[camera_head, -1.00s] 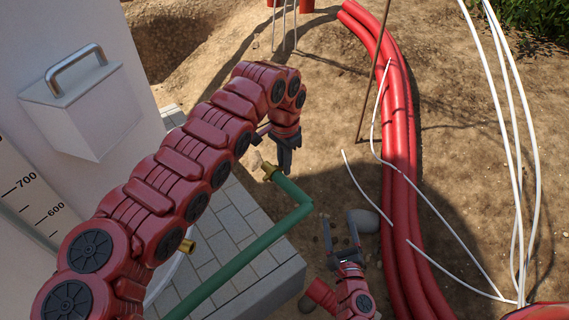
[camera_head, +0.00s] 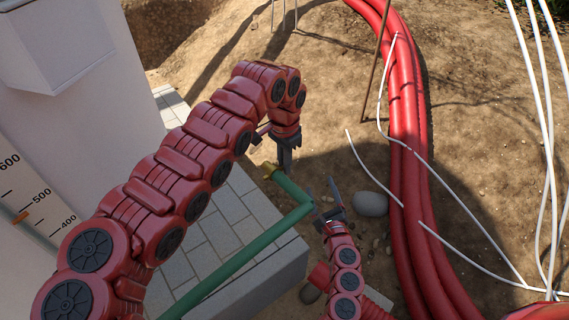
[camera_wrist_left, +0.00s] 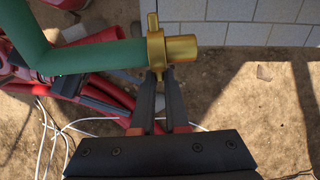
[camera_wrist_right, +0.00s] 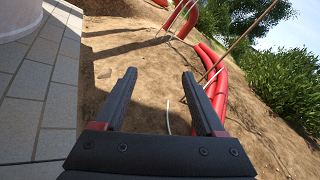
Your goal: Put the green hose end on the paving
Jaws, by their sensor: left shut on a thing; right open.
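The green hose (camera_head: 245,254) runs up from the lower left, over the paving, and bends near its end. Its brass end fitting (camera_head: 268,172) also shows large in the left wrist view (camera_wrist_left: 182,50). My left gripper (camera_head: 286,166) is shut on the brass fitting, which it holds by the small tab beneath the collar. The grey paving (camera_head: 232,217) lies under and left of the hose, and its edge shows in the left wrist view (camera_wrist_left: 235,40). My right gripper (camera_head: 326,196) is open and empty, just right of the hose bend.
Thick red conduits (camera_head: 409,130) run down the right side with thin white cables (camera_head: 457,203) around them. A grey stone (camera_head: 370,204) lies on the soil. A white cabinet (camera_head: 75,90) stands at left. A thin brown rod (camera_head: 375,70) stands in the soil.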

